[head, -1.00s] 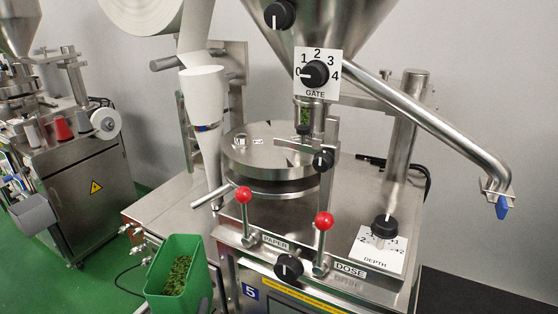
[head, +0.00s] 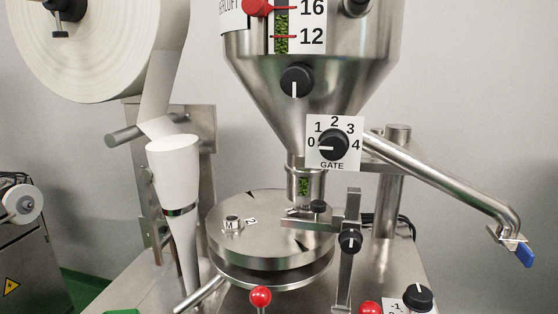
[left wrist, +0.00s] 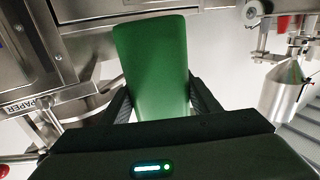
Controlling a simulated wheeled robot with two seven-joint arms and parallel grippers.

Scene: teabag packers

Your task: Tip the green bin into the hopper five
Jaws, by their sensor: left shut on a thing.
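The green bin (left wrist: 152,55) fills the middle of the left wrist view. My left gripper (left wrist: 161,97) is shut on it, with a dark finger on each side. The bin's contents are hidden in this view. My right gripper is in neither view.
Below the hopper are the gate knob (head: 333,146), pointing at 0, and a round steel turntable (head: 270,235). A large paper roll (head: 105,45) hangs left of the hopper. A slanted pipe (head: 450,185) with a blue tip extends right. Another machine (head: 30,265) stands at far left.

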